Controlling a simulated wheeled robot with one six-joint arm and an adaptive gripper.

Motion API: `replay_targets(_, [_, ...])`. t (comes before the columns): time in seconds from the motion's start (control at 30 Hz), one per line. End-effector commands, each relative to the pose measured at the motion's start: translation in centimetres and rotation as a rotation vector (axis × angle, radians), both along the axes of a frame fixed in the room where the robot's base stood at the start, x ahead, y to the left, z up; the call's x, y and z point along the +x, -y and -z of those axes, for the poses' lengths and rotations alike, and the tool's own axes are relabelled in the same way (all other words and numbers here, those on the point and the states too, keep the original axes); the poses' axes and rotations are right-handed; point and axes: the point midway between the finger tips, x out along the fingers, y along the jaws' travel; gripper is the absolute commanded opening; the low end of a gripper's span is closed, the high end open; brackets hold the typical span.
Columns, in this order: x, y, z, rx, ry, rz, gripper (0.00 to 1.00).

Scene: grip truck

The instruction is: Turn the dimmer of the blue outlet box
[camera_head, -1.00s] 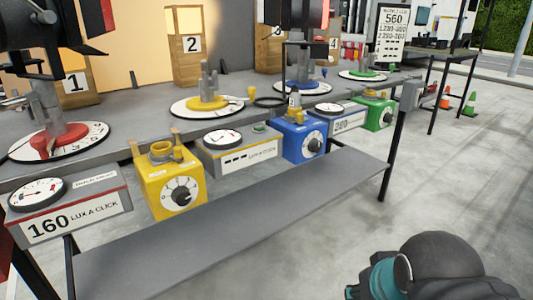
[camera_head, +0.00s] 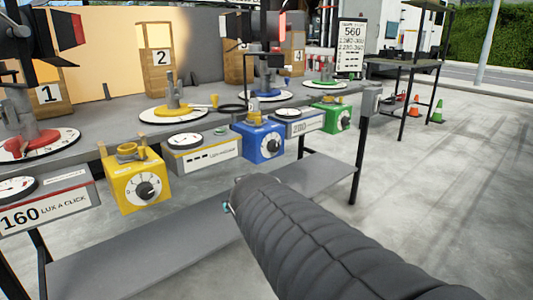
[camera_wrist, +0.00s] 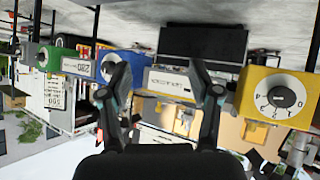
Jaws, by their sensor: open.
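The blue outlet box (camera_head: 246,133) hangs at the front edge of the table in the head view. Its dimmer, a black knob (camera_head: 271,145) on a white dial, faces forward. In the wrist view, which is upside down, the blue box (camera_wrist: 138,65) stands beyond the left finger, and that finger partly covers its dial. My gripper (camera_wrist: 160,72) is open and empty, with its fingers apart from the boxes. In the head view my own arm hides most of the gripper, below and left of the blue box.
A yellow box (camera_head: 121,185) with a dial hangs to the left, and a green box (camera_head: 329,118) to the right. A white meter panel (camera_head: 206,157) lies between yellow and blue. A lower grey shelf (camera_head: 120,262) runs under them.

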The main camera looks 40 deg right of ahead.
Motion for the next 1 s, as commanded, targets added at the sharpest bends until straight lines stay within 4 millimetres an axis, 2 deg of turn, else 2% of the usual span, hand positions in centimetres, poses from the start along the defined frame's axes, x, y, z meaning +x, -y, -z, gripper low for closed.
replay_targets(0.03, [1.6, 2.7, -0.6, -0.040, 0.057, 0.026, 0.63])
replay_targets(0.2, [5.9, 9.9, -3.9, -0.169, 0.262, 0.017, 0.63])
replay_targets(0.33, [7.8, 14.6, -5.1, -0.231, 0.381, -0.052, 0.63])
replay_targets(0.5, [8.2, 19.3, -4.4, -0.241, 0.493, -0.196, 0.63])
replay_targets(0.7, [6.0, 22.7, -1.9, -0.161, 0.563, -0.373, 0.63])
replay_targets(0.9, [3.7, 23.7, -0.2, -0.084, 0.590, -0.473, 0.63])
replay_targets(1.0, [3.6, 23.7, 0.0, -0.068, 0.595, -0.492, 0.63])
